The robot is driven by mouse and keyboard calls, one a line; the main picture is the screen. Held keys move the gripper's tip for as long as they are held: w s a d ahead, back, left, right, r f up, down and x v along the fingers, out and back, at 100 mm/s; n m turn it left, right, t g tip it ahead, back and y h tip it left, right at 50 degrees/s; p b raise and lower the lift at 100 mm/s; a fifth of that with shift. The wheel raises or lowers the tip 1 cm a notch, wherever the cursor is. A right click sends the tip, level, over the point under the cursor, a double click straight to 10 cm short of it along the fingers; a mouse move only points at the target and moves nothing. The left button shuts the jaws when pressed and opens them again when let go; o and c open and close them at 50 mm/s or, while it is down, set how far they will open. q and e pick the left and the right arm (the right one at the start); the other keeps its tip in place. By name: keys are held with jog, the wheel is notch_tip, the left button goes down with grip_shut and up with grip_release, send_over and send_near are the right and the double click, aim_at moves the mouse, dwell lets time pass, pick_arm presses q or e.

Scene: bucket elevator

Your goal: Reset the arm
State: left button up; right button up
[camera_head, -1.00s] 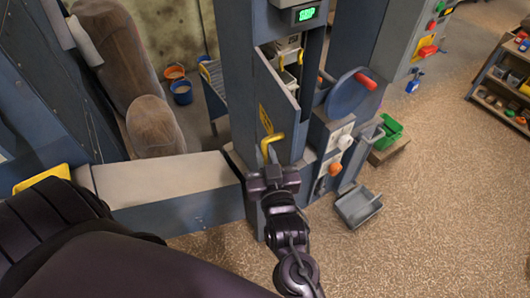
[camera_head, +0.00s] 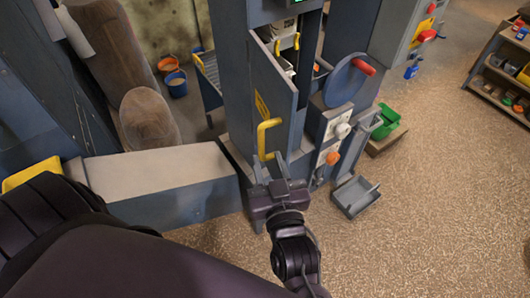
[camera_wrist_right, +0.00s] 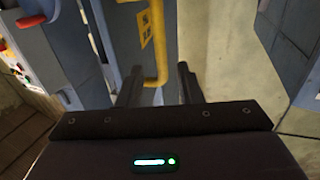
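My right gripper (camera_head: 276,168) is in front of the machine's open door (camera_head: 272,88), just below and right of its yellow handle (camera_head: 264,139). In the right wrist view the two dark fingers (camera_wrist_right: 160,84) stand apart with a gap between them. The yellow handle (camera_wrist_right: 155,50) shows beyond and between the fingertips there, and nothing appears gripped. My left gripper is not in view; only a large dark arm part, mine, fills the lower left of the head view.
A blue wheel (camera_head: 345,82) with a red knob and a panel with a white and an orange knob (camera_head: 333,158) are right of the door. A grey tray (camera_head: 356,195) and a green bin (camera_head: 386,122) stand near the floor. Open floor (camera_head: 430,200) lies to the right.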

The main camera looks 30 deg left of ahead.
jog(key=shift+s+d, duration=0.15)
jog(key=shift+s, duration=0.05)
dwell(0.4)
jog(key=d+f+m+g+h+b, duration=0.15)
jog(key=d+f, duration=0.35)
jog(key=f, duration=0.8)
jog(key=d+f+g+h, duration=0.25)
jog(key=d+f, duration=0.35)
jog(key=f, duration=0.7)
jog(key=d+f+g+h+b, duration=0.1)
jog(key=d+f+h, duration=0.3)
jog(key=f, duration=0.9)
jog(key=s+d+f+m+g+h, duration=0.1)
jog(key=s+d+f+g, duration=0.1)
jog(key=s+d+f, duration=0.5)
jog(key=s+d+f+m+g+h, duration=0.15)
jog(key=s+d+f, duration=0.25)
jog(key=d+f, duration=0.45)
jog(key=s+d+f+g, duration=0.1)
jog(key=s+d+f, duration=0.1)
jog(key=s, duration=0.3)
jog(key=s+d+f+m+g+h+b, duration=0.1)
jog(key=s+d+f, duration=0.2)
jog(key=s+d, duration=0.1)
jog(key=s+d+f+g, duration=0.2)
jog(key=s+d+f, duration=0.1)
jog(key=s, duration=0.3)
jog(key=shift+s+d+m, duration=0.15)
jog(key=shift+s+m, duration=0.1)
jog(key=shift+m, duration=0.15)
